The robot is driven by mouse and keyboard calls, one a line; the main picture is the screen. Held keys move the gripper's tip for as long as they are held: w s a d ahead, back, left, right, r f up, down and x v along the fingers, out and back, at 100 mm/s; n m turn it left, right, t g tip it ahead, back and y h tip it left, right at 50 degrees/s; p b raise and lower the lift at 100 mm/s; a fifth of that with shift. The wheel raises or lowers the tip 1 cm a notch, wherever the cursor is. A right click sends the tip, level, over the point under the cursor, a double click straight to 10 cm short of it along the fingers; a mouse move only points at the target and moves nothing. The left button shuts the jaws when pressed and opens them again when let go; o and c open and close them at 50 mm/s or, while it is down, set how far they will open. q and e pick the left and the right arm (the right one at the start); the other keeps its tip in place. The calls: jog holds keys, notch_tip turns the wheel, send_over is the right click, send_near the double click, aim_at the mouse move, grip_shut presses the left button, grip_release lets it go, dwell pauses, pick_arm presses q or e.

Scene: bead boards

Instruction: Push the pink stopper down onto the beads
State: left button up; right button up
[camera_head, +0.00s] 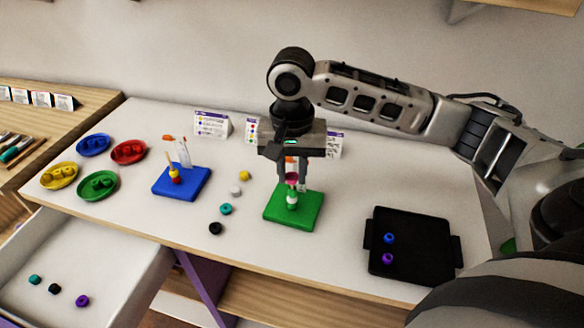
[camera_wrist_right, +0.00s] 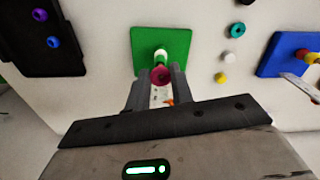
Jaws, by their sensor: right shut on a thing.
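The green board (camera_head: 280,217) lies on the white table with a short stack of white and green beads (camera_head: 292,201) at its middle. My right gripper (camera_head: 292,182) points down over this board and is shut on the pink stopper (camera_head: 291,177). In the right wrist view the pink stopper (camera_wrist_right: 160,76) sits between the fingertips, in front of the green board (camera_wrist_right: 178,42). The stopper is just above the beads; whether it touches them I cannot tell. The fingers partly hide the post. My left gripper is not in view.
The blue board (camera_head: 187,185) with its own beads stands to the left. Several loose beads, including a teal one (camera_head: 226,209), lie between the boards. A black tray (camera_head: 410,262) with two beads is at right. Coloured plates, such as the red one (camera_head: 121,145), are far left.

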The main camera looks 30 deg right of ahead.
jog(key=shift+f, duration=0.3)
jog(key=shift+f, duration=0.65)
jog(key=o, duration=1)
jog(key=shift+r, duration=0.15)
notch_tip(320, 180, up, 16)
jog(key=shift+f, duration=0.1)
